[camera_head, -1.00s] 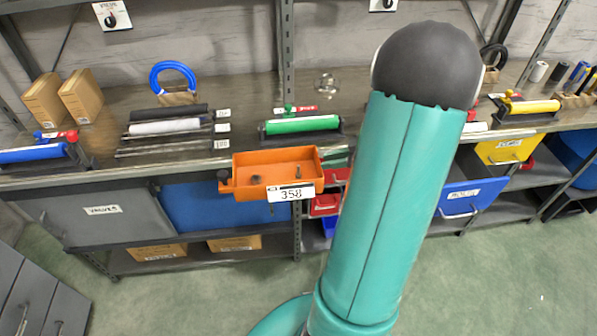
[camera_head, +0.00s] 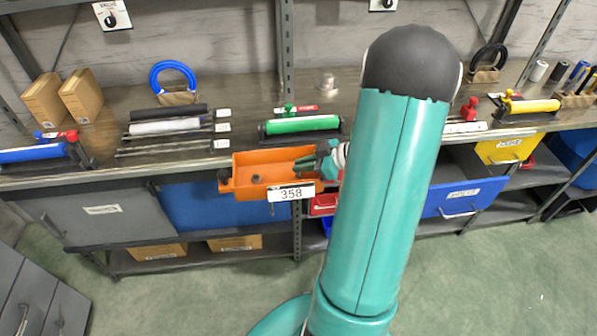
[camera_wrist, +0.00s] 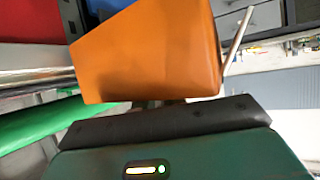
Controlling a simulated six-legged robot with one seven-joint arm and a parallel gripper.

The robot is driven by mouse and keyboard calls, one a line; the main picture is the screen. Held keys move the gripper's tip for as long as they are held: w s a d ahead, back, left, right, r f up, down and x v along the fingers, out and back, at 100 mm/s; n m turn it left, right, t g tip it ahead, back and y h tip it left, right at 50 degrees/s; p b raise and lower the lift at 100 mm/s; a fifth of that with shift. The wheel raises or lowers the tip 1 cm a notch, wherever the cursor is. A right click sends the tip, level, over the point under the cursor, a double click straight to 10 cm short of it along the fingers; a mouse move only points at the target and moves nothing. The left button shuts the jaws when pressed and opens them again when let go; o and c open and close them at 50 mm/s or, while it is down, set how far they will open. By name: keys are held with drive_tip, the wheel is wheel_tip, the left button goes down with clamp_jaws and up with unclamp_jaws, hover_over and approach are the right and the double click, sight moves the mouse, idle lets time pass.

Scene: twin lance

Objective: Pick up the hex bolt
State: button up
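The orange tray (camera_head: 240,187) with the "358" label sticks out at the shelf's front edge in the head view. A small dark piece (camera_head: 256,179) lies in its left part; it is too small to tell whether it is the hex bolt. My gripper (camera_head: 303,166) is over the tray's right part, coming in from the right. Its fingertips are small there, and I cannot tell whether they are apart or hold anything. In the wrist view the orange tray wall (camera_wrist: 155,50) fills the middle, above my dark and teal gripper body; no fingertips or bolt show clearly.
A green roller (camera_head: 303,124) lies on the bench behind the tray. A small grey metal piece (camera_head: 325,84) stands farther back. A blue bin (camera_head: 465,197) and a yellow bin (camera_head: 505,148) are to the right. My arm hides the bench right of the tray.

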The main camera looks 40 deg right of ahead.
clamp_jaws()
